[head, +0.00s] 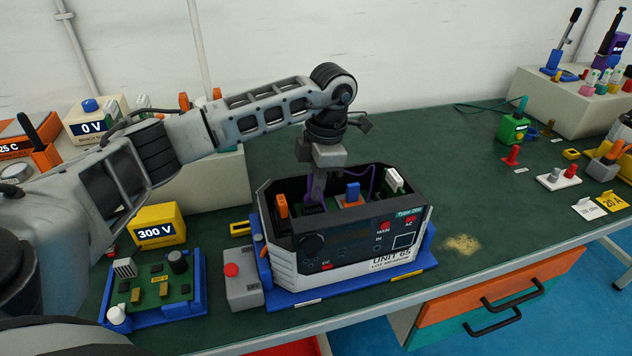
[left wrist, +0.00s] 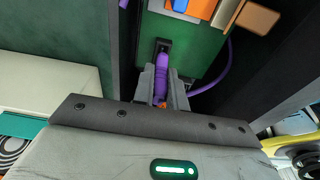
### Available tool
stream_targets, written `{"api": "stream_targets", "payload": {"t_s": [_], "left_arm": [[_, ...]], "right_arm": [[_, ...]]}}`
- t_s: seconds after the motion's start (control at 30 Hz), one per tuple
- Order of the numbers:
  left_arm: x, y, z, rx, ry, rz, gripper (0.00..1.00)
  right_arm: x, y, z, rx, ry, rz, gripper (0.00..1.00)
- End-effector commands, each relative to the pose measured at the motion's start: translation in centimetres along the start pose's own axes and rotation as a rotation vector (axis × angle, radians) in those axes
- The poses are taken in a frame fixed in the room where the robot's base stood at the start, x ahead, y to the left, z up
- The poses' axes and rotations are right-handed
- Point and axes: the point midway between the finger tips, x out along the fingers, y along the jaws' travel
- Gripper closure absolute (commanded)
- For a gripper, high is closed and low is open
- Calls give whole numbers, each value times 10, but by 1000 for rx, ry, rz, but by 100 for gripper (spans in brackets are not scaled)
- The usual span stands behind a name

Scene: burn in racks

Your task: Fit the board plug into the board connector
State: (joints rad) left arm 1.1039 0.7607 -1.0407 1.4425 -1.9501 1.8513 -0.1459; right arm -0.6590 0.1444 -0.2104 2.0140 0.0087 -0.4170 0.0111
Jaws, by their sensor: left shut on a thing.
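My left gripper (head: 317,188) reaches down into the open top of the white and dark unit case (head: 345,262). In the left wrist view its two grey fingers are shut around the purple board plug (left wrist: 161,66). The plug's far end is at the black board connector (left wrist: 162,45) on the green board (left wrist: 196,50). I cannot tell whether it is seated in it or only touching. A purple cable (left wrist: 213,82) curves off to the right of the plug. In the head view the fingers and case walls hide most of the plug. My right gripper is not in view.
The case sits in a blue tray (head: 400,272). A grey box with a red button (head: 232,270) stands close on its left, beside a green circuit board in a blue holder (head: 192,305). A yellow 300 V box (head: 158,226) is behind that.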

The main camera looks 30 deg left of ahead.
Motion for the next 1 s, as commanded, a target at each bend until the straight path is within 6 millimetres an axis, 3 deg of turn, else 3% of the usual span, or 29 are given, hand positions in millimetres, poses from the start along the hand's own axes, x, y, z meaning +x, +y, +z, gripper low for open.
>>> {"api": "stream_targets", "payload": {"t_s": [1.0], "left_arm": [[17, 0, 2, 0, 1, -1, 100]], "right_arm": [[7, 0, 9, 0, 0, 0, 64]]}}
